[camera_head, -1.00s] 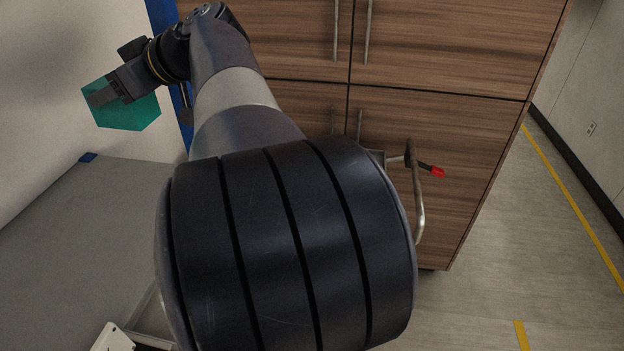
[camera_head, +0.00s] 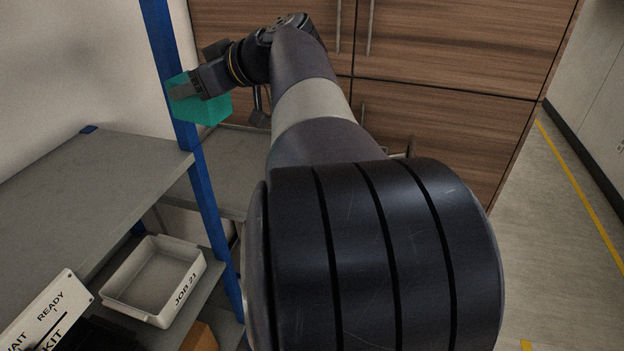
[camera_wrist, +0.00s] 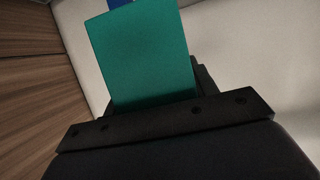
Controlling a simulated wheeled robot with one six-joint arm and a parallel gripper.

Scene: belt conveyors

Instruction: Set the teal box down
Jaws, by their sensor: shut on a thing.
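The teal box (camera_head: 207,109) is held up in the air by my gripper (camera_head: 184,89) at the upper left of the head view. My gripper is shut on it. The fingertips are largely hidden behind the box there.
A grey shelf (camera_head: 90,185) with a blue post (camera_head: 205,200) stands at the left. Below it are a white tray marked JOB 21 (camera_head: 186,278) and a sign (camera_head: 50,312). Another grey surface (camera_head: 235,170) lies behind the post. A wooden cabinet (camera_head: 450,60) fills the back.

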